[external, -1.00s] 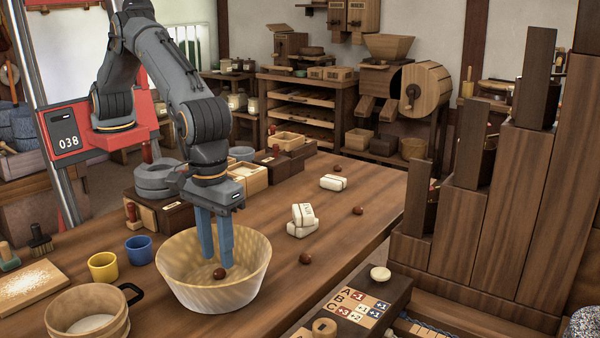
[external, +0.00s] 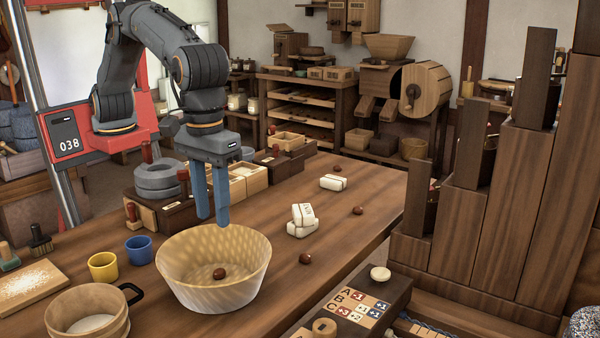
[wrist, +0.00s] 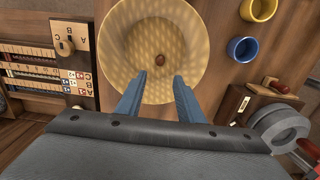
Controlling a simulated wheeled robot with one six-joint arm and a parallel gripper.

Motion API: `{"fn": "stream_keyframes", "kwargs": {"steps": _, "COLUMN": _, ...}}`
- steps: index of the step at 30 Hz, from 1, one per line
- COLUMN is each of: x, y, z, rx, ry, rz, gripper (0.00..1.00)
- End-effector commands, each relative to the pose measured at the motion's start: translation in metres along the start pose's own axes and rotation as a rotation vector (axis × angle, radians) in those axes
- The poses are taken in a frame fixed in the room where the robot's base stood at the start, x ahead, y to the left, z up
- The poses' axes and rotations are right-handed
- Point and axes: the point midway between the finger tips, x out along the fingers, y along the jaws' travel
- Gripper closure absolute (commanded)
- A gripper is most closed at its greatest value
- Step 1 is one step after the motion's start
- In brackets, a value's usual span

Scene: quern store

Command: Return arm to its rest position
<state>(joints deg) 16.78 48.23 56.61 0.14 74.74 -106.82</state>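My gripper (external: 212,222) hangs above the back of a pale woven bowl (external: 212,296), with its blue fingers pointing down. The fingers are apart and nothing is between them, as the wrist view (wrist: 158,78) also shows. One round brown ball (external: 219,273) lies inside the bowl, on its bottom. In the wrist view the bowl (wrist: 125,40) and the ball (wrist: 160,58) are seen from above, beyond the fingertips.
A yellow cup (external: 103,266) and a blue cup (external: 139,250) stand left of the bowl. White wrapped blocks (external: 302,222) and several brown balls (external: 305,258) lie to the right. Grey rings (external: 160,178) sit behind the bowl. Tall wooden panels (external: 500,210) stand at the right.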

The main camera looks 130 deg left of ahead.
Motion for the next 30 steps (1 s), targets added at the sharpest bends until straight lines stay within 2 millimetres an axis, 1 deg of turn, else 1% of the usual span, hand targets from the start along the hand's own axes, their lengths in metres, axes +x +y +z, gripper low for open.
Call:
{"fn": "stream_keyframes", "kwargs": {"steps": 4, "x": 0.000, "y": -0.001, "z": -0.001, "rx": 0.005, "ry": 0.000, "rz": 0.000, "gripper": 0.66}}
{"fn": "stream_keyframes", "kwargs": {"steps": 7, "x": -0.003, "y": -0.006, "z": -0.011, "rx": 0.047, "ry": -0.002, "rz": 0.005, "gripper": 0.66}}
{"fn": "stream_keyframes", "kwargs": {"steps": 8, "x": -0.005, "y": -0.009, "z": -0.017, "rx": 0.071, "ry": -0.003, "rz": 0.007, "gripper": 0.66}}
{"fn": "stream_keyframes", "kwargs": {"steps": 11, "x": -0.011, "y": -0.026, "z": -0.042, "rx": 0.193, "ry": -0.006, "rz": 0.019, "gripper": 0.66}}
{"fn": "stream_keyframes", "kwargs": {"steps": 12, "x": -0.013, "y": -0.036, "z": -0.054, "rx": 0.254, "ry": -0.006, "rz": 0.025, "gripper": 0.66}}
{"fn": "stream_keyframes", "kwargs": {"steps": 14, "x": -0.015, "y": -0.053, "z": -0.073, "rx": 0.355, "ry": -0.006, "rz": 0.036, "gripper": 0.66}}
{"fn": "stream_keyframes", "kwargs": {"steps": 15, "x": -0.016, "y": -0.065, "z": -0.086, "rx": 0.423, "ry": -0.005, "rz": 0.044, "gripper": 0.66}}
{"fn": "stream_keyframes", "kwargs": {"steps": 17, "x": -0.017, "y": -0.085, "z": -0.104, "rx": 0.525, "ry": -0.002, "rz": 0.055, "gripper": 0.66}}
{"fn": "stream_keyframes", "kwargs": {"steps": 18, "x": -0.017, "y": -0.099, "z": -0.116, "rx": 0.591, "ry": 0.001, "rz": 0.064, "gripper": 0.66}}
{"fn": "stream_keyframes", "kwargs": {"steps": 20, "x": -0.017, "y": -0.123, "z": -0.133, "rx": 0.692, "ry": 0.007, "rz": 0.074, "gripper": 0.66}}
{"fn": "stream_keyframes", "kwargs": {"steps": 21, "x": -0.016, "y": -0.139, "z": -0.143, "rx": 0.760, "ry": 0.012, "rz": 0.081, "gripper": 0.66}}
{"fn": "stream_keyframes", "kwargs": {"steps": 23, "x": -0.014, "y": -0.166, "z": -0.159, "rx": 0.861, "ry": 0.020, "rz": 0.091, "gripper": 0.66}}
{"fn": "stream_keyframes", "kwargs": {"steps": 24, "x": -0.013, "y": -0.184, "z": -0.168, "rx": 0.929, "ry": 0.027, "rz": 0.097, "gripper": 0.66}}
{"fn": "stream_keyframes", "kwargs": {"steps": 26, "x": -0.009, "y": -0.213, "z": -0.182, "rx": 1.029, "ry": 0.039, "rz": 0.106, "gripper": 0.66}}
{"fn": "stream_keyframes", "kwargs": {"steps": 27, "x": -0.007, "y": -0.233, "z": -0.191, "rx": 1.095, "ry": 0.047, "rz": 0.111, "gripper": 0.66}}
{"fn": "stream_keyframes", "kwargs": {"steps": 29, "x": -0.003, "y": -0.262, "z": -0.202, "rx": 1.192, "ry": 0.061, "rz": 0.119, "gripper": 0.66}}
{"fn": "stream_keyframes", "kwargs": {"steps": 30, "x": 0.000, "y": -0.281, "z": -0.208, "rx": 1.252, "ry": 0.070, "rz": 0.122, "gripper": 0.66}}
